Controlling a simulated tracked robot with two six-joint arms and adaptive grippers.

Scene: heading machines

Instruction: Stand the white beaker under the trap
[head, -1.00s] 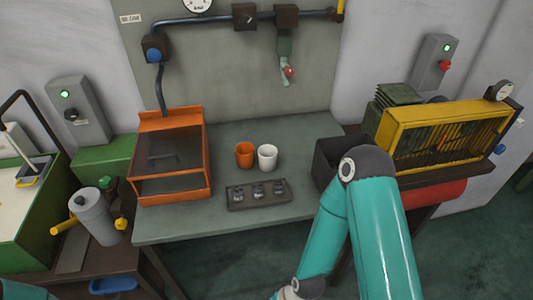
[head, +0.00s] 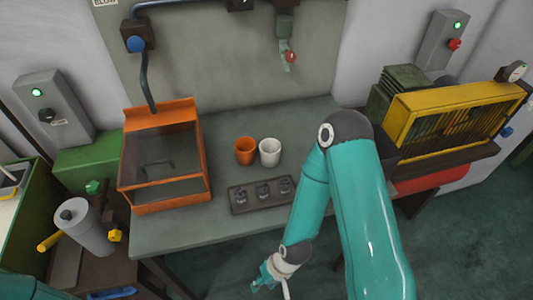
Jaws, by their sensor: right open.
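The white beaker (head: 270,153) stands upright on the grey-green bench (head: 220,225), just right of an orange beaker (head: 245,151). The trap (head: 289,57) is a small grey-green fitting with a red knob, hanging on the back panel above and behind the beakers. The bench below it is bare. My right gripper (head: 270,280) is at the bottom of the head view, low in front of the bench, apart from the beakers, and open. My left gripper is not in view; only a bit of my left arm shows at the lower left corner.
A dark tray (head: 241,204) with several small metal parts lies in front of the beakers. An orange-framed box (head: 206,166) stands at the left. A yellow grille guard (head: 450,125) stands at the right. My right arm covers the bench's right part.

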